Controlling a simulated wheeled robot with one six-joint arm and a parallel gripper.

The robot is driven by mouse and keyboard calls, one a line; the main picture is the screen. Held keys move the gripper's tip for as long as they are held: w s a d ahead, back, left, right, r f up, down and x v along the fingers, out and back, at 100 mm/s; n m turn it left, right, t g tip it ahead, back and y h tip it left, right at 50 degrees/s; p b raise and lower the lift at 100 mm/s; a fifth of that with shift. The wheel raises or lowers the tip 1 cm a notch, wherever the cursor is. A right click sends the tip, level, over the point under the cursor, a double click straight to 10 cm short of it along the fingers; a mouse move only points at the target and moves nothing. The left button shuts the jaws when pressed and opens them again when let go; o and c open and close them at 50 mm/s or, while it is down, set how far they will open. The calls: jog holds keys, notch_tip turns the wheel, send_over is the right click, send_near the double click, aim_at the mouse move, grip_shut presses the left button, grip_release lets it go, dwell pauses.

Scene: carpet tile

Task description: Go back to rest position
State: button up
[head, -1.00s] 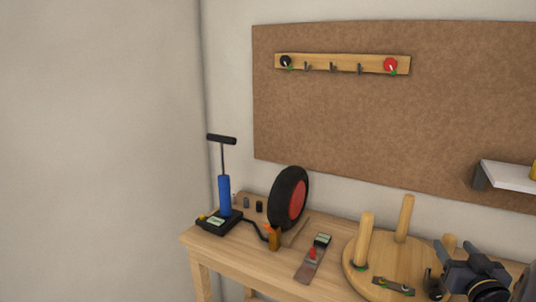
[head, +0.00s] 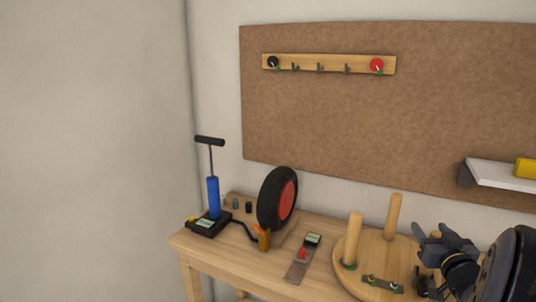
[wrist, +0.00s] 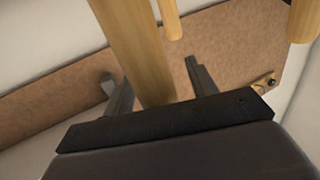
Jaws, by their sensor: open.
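My gripper (head: 432,262) is at the lower right of the head view, in front of the right part of the round wooden stand (head: 345,283). Its jaws are open, and I see nothing held between them. The wrist view shows the two grey fingers (wrist: 160,85) spread apart, with a thick wooden post (wrist: 135,45) beyond them. In the head view the stand has upright wooden posts (head: 353,240) and a small dark metal plate on top. My arm hides the stand's right side.
On the wooden bench (head: 215,255) stand a blue pump (head: 213,198), a black wheel with a red hub (head: 278,200) and a flat tool with a red knob (head: 302,258). A hook rail (head: 330,65) hangs on the corkboard (head: 350,120). A white shelf (head: 500,176) holds a yellow object (head: 525,168).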

notch_tip(320, 180, up, 7)
jog(key=p, duration=0.3)
jog(key=shift+s+f+p, duration=0.15)
jog(key=shift+f+p, duration=0.05)
jog(key=shift+p, duration=0.2)
